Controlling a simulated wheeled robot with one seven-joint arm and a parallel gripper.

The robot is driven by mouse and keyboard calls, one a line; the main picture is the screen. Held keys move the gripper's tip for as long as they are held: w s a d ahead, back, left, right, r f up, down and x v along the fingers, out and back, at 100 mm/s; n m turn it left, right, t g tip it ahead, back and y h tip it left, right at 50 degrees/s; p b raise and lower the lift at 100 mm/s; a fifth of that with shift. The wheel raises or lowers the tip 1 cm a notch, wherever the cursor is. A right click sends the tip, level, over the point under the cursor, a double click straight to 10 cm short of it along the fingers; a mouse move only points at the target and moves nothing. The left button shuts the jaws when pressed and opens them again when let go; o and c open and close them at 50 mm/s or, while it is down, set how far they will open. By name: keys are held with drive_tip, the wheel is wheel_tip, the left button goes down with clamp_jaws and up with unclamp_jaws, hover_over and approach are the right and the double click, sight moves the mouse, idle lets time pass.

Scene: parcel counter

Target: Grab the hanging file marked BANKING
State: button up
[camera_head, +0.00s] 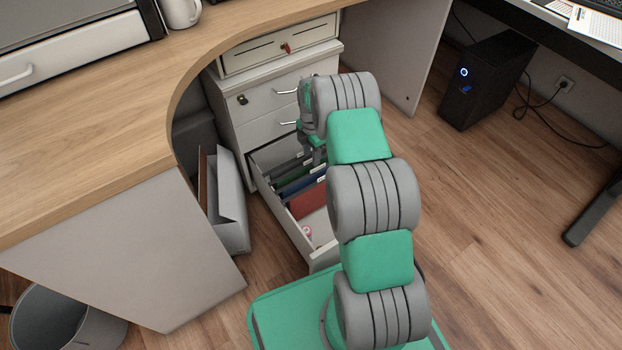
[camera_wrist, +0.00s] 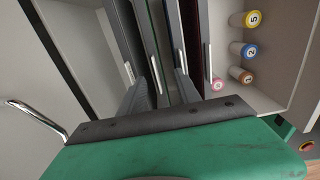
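An open drawer (camera_head: 279,213) holds several hanging files in a row, with a green file (camera_head: 291,175), a blue file (camera_head: 303,182) and a red file (camera_head: 308,201) showing in the head view. White label tabs stick up from them, but the lettering is too small to read, so I cannot tell which is BANKING. My gripper (camera_wrist: 165,88) points down over the files. In the wrist view its two dark fingers are apart, close to the file tops and tabs. I cannot see any file clamped between them. In the head view my arm hides part of the gripper.
The curved wooden counter (camera_head: 110,120) stands close on the left. A grey box (camera_head: 230,205) is beside the drawer.

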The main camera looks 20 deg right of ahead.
sight(311, 162)
drive_tip(key=f, duration=0.1)
drive_tip(key=f+b, duration=0.1)
drive_tip(key=f, duration=0.1)
drive_tip(key=f+b, duration=0.1)
drive_tip(key=shift+w+f, duration=0.25)
drive_tip(key=shift+f, duration=0.05)
drive_tip(key=shift+r, duration=0.1)
drive_tip(key=shift+c, duration=0.4)
clamp_jaws()
idle(0.5)
